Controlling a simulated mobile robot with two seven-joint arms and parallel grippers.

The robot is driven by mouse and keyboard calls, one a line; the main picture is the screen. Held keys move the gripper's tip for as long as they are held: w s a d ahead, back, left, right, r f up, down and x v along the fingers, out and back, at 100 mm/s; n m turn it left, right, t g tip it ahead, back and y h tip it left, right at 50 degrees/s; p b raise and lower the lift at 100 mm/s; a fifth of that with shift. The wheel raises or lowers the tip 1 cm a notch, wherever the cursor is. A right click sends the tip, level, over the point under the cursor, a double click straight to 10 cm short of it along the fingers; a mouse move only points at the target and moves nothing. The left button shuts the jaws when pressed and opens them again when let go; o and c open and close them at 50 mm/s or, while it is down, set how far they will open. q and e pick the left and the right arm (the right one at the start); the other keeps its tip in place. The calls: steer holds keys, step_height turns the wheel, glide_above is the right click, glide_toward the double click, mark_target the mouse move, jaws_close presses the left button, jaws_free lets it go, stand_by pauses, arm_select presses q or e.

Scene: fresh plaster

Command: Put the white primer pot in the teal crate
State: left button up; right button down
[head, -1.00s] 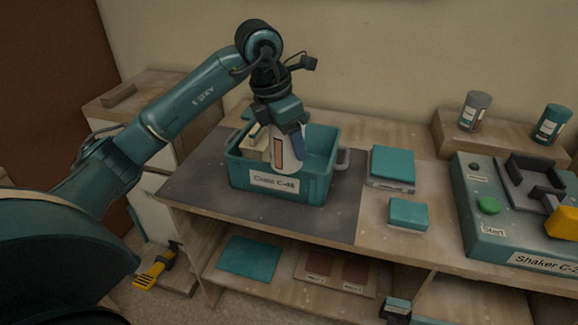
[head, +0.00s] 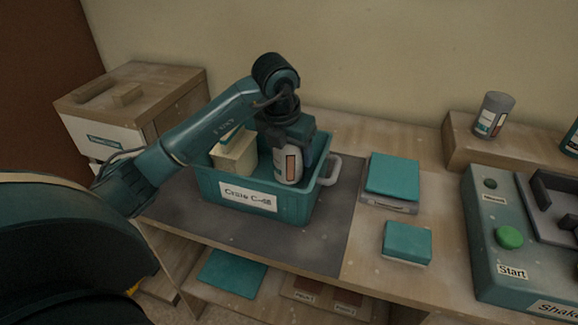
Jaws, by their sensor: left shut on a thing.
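The teal crate (head: 305,205) stands on the dark mat on the bench, with a white label on its front. My left gripper (head: 288,150) is over the crate and points down into it. It is shut on the white primer pot (head: 289,168), which is upright with an orange-brown patch on its label. The pot's lower part is inside the crate, behind the front wall. Whether its base touches the crate floor is hidden. A cream-coloured block-like thing (head: 234,155) is in the crate to the left of the pot. My right gripper is not in view.
Right of the crate are two teal-topped items, a larger one (head: 392,177) and a smaller one (head: 407,242). A shaker (head: 500,262) with a green button stands further right. A grey-topped can (head: 494,114) sits on the raised shelf. The dark mat (head: 330,240) is bare in front.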

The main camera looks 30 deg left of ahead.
mark_target(291, 165)
arm_select(q)
step_height(291, 165, down, 4)
steer(key=shift+r, duration=0.15)
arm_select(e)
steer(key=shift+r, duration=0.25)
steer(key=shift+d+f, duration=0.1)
arm_select(q)
steer(key=o, duration=1.3)
steer(key=shift+f, duration=0.2)
